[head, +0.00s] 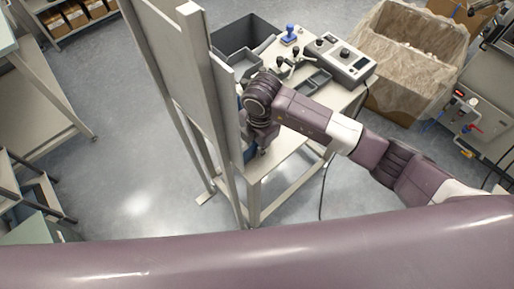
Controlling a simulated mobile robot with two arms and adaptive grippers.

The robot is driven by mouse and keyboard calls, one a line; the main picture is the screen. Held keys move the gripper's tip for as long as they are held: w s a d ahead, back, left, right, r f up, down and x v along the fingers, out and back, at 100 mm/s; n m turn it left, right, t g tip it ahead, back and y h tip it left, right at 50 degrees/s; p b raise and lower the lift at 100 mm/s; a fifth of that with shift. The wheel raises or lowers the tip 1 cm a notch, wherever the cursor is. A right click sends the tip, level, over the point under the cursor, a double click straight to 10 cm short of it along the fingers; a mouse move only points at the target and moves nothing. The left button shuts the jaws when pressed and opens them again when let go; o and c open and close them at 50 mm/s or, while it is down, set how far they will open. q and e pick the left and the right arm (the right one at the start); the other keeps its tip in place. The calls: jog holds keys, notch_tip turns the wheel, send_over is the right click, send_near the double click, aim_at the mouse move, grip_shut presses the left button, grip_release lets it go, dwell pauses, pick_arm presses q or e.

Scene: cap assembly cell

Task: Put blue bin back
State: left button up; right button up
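My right arm reaches in from the right, and my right gripper (262,150) points down at the left edge of the small work table (278,152), close beside the upright panel (172,50). Small patches of blue, likely the blue bin (249,154), show between the panel's post and my gripper. Most of that blue thing is hidden by the panel, the post and my wrist. My gripper is close to it, but I cannot tell whether the fingers touch or hold it. My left gripper is not in view.
The panel frame's posts stand right beside my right gripper. The table holds a dark grey bin (240,36), a control box (340,60), a blue-handled stamp (290,35) and small trays. A lined carton (400,95) stands at right. Floor at left is open.

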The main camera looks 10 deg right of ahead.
jog(key=shift+o, duration=1.1)
jog(key=shift+r, duration=0.55)
notch_tip(320, 180, up, 11)
jog(key=b, duration=0.2)
jog(key=shift+s+d+r, duration=0.15)
jog(key=shift+s+d, duration=0.1)
jog(key=shift+s, duration=0.05)
